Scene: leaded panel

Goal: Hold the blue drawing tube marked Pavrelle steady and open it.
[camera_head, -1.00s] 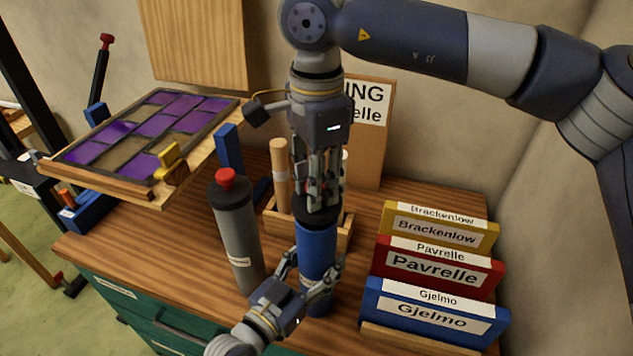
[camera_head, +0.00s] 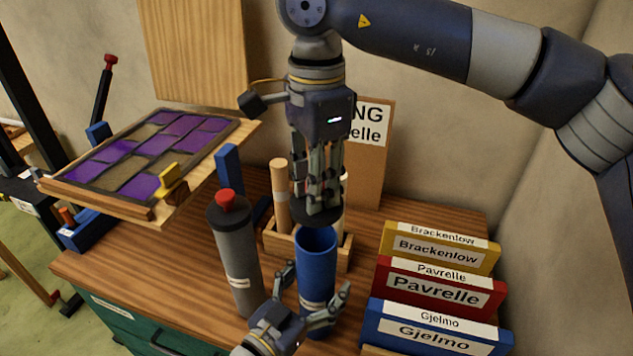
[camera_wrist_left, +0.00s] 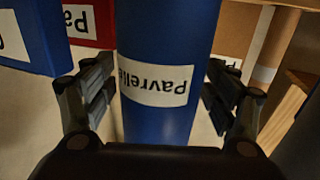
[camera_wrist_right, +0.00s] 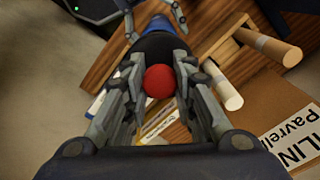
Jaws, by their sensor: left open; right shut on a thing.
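The blue drawing tube (camera_head: 317,262) stands upright on the wooden worktop, its top open. Its Pavrelle label (camera_wrist_left: 155,85) shows upside down in the left wrist view. The dark cap (camera_head: 317,214) is off the tube and just above its mouth. My right gripper (camera_head: 318,200) is shut on the cap; between its fingers the red knob (camera_wrist_right: 160,82) shows in the right wrist view. My left gripper (camera_head: 314,288) is open, with a finger on each side of the tube; gaps show in the left wrist view (camera_wrist_left: 160,88).
A grey tube with red knob (camera_head: 236,255) stands close left. Behind is a wooden rack (camera_head: 282,245) with rolls. Yellow, red (camera_head: 438,288) and blue label boxes stand right. A leaded panel (camera_head: 150,150) lies on a raised board at the left.

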